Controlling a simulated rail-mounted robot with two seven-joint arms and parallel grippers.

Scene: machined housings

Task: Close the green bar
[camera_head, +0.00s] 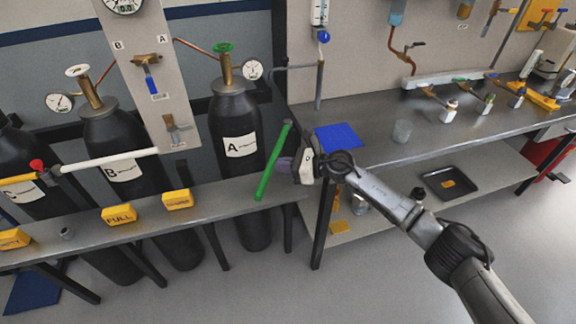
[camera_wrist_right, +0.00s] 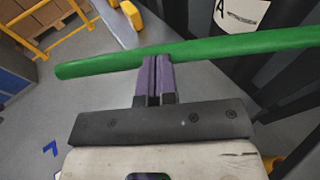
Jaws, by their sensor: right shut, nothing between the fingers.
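The green bar (camera_head: 272,162) stands steeply slanted by the right side of black cylinder A (camera_head: 237,125), its upper end leaning right. My right gripper (camera_head: 284,164) is beside the bar's right side, near its middle. In the right wrist view the green bar (camera_wrist_right: 200,50) crosses the picture, and the purple fingertips (camera_wrist_right: 153,62) are together at its near edge. They are shut and empty; whether they touch the bar I cannot tell. My left gripper is not in view.
A white bar (camera_head: 110,160) lies across cylinder B (camera_head: 108,130). Yellow tags (camera_head: 119,215) stand on the grey shelf below.

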